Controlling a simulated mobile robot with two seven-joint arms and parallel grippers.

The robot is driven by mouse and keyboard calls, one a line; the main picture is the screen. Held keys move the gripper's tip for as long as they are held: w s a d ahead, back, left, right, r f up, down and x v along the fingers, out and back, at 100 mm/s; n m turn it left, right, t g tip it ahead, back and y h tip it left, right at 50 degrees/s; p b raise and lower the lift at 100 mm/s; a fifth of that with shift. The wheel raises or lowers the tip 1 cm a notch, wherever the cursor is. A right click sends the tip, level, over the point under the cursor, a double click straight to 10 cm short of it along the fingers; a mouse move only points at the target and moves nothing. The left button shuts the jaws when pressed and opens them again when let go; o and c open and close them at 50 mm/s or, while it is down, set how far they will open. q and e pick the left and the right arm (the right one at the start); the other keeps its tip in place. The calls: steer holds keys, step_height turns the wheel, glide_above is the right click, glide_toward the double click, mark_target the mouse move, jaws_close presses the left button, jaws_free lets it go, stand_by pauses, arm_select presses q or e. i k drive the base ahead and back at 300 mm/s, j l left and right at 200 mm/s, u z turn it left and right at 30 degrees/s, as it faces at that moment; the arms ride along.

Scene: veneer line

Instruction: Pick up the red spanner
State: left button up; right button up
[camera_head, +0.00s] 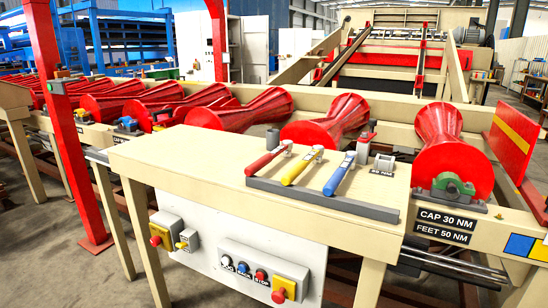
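The red spanner (265,161) lies on the beige workbench at the middle of the head view. Its red handle points to the front left, and its grey head lies at the far right end. It is the leftmost of three spanners in a row, with its handle end at a dark grey holder strip (335,203). The yellow spanner (296,171) lies to its right, and the blue spanner (338,178) lies right of that. The three are apart from each other. Neither of my grippers is in view.
The workbench top (190,158) is bare on the left. A grey cylinder (272,139) stands behind the red spanner; a small labelled grey part (384,163) sits at the right. Large red rollers (452,155) line the conveyor behind. A red post (62,120) stands at the left.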

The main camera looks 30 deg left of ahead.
mark_target(286, 146)
steer(key=i+z, duration=0.15)
steer(key=z, duration=0.2)
steer(key=i+z, duration=0.2)
steer(key=z, duration=0.15)
steer(key=i+z, duration=0.2)
steer(key=z, duration=0.15)
